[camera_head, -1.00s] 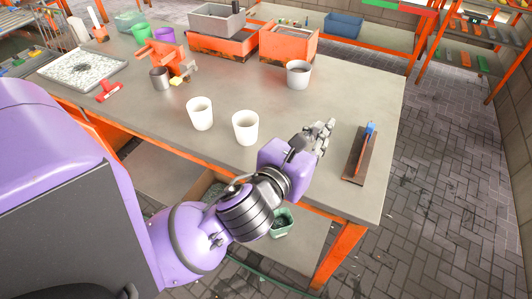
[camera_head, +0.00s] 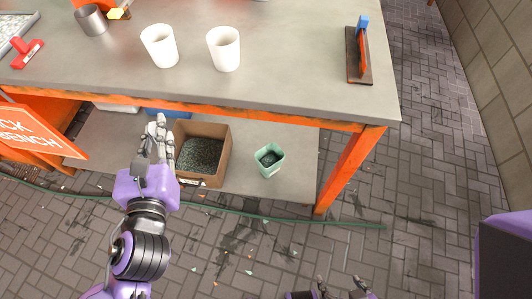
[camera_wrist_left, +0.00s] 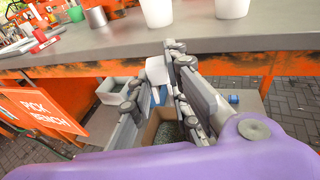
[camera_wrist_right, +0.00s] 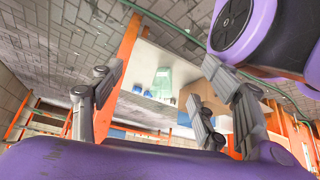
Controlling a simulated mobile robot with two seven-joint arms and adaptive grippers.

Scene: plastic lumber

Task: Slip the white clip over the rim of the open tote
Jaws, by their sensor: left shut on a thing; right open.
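My left gripper (camera_head: 160,125) is in front of the bench, near the level of its front edge and left of the cardboard box in the head view. It is shut on a small white piece, apparently the white clip (camera_wrist_left: 157,70), at its fingertips in the left wrist view. The fingers hide part of the clip. A pale open bin (camera_wrist_left: 113,93) on the lower shelf may be the open tote; a blue bin (camera_head: 168,113) beside it is mostly hidden. My right gripper (camera_head: 340,284) is open and empty, low at the bottom edge of the head view.
The bench top (camera_head: 290,75) carries two white cups, a metal cup, a red tool and an upright blue-handled tool. Its orange front rail (camera_head: 270,112) overhangs the lower shelf. A cardboard box (camera_head: 203,155) of dark granules and a green bucket (camera_head: 270,160) stand there. An orange sign (camera_head: 38,130) juts out left.

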